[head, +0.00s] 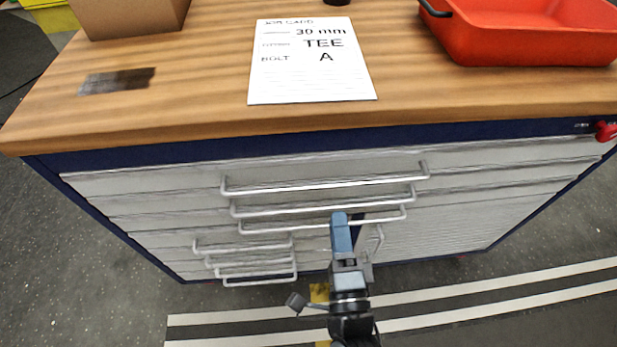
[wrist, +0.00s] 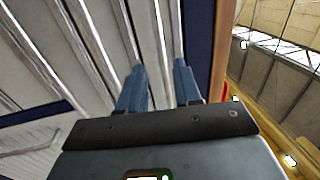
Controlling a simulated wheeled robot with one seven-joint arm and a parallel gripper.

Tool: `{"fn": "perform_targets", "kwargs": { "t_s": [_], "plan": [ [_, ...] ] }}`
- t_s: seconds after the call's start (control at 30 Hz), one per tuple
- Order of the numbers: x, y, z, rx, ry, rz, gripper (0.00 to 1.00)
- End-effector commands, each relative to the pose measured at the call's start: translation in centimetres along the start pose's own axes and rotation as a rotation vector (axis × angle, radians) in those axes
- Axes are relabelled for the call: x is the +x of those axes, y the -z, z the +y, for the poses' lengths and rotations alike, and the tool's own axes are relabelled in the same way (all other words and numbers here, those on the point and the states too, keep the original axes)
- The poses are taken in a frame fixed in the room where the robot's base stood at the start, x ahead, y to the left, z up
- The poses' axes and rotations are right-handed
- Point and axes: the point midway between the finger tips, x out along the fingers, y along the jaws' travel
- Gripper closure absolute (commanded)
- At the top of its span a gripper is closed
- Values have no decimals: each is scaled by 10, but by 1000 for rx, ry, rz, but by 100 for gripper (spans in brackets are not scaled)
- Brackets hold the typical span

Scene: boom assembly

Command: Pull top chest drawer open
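The chest's top drawer (head: 140,178) is a pale grey front just below the wooden top, and it looks flush with the chest. Its long bar handle (head: 290,188) is the uppermost of several. My gripper (head: 340,218) is in front of the chest, its tip overlapping the third handle down in the head view. In the wrist view my gripper (wrist: 158,85) has its two blue fingers spread apart with nothing between the tips. A bar handle (wrist: 158,22) lines up with the gap ahead of them. I cannot tell the exact distance to it.
Lower handles (head: 245,260) stick out at left. On the wooden top (head: 190,110) are a job card (head: 310,85), a red bin (head: 520,40) and a cardboard box (head: 130,15). A red knob (head: 606,131) is at the right corner. The floor before the chest looks clear.

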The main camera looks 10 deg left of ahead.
Motion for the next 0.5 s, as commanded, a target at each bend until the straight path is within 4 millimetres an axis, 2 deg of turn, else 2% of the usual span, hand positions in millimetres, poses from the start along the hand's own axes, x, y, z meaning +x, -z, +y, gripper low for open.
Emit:
{"fn": "perform_targets", "kwargs": {
  "t_s": [0.17, 0.5],
  "plan": [
    [14, -2, -1, 26, 7, -4, 66],
    [64, -2, -3, 22, 8, -4, 66]
  ]
}}
